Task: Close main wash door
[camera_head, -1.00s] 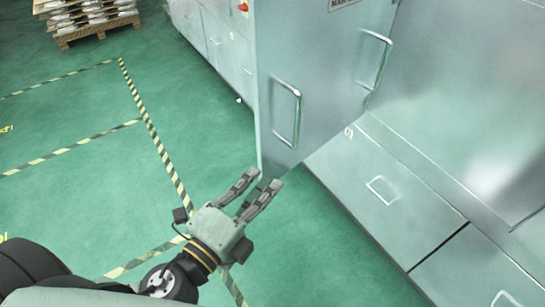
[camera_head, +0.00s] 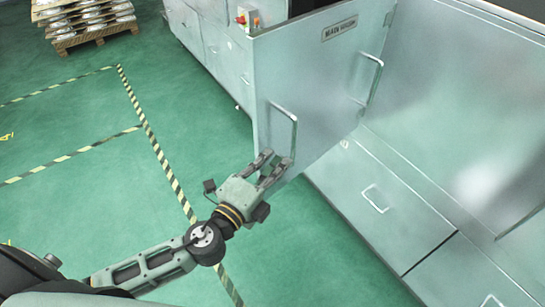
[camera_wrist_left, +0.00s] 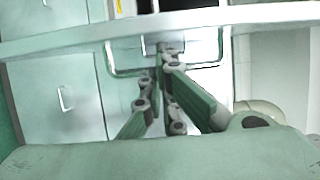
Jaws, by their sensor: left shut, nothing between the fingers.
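The main wash door (camera_head: 318,80) is a pale metal panel with a label plate and a bar handle (camera_head: 283,128) near its left edge. It stands swung out from the machine, open. My left gripper (camera_head: 272,168) is at the door's lower left edge, just below the handle. In the left wrist view my left gripper's fingers (camera_wrist_left: 163,75) point at the door's edge (camera_wrist_left: 180,22), which crosses the top of the picture. Its fingers are shut with nothing between them. Whether they touch the door I cannot tell. My right gripper is not in view.
The machine front (camera_head: 375,197) with drawer handles runs along the right. A cabinet (camera_head: 210,45) with a red switch (camera_head: 241,20) stands behind the door. A loaded pallet (camera_head: 88,32) is far left. Green floor with striped tape (camera_head: 150,130) is clear at left.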

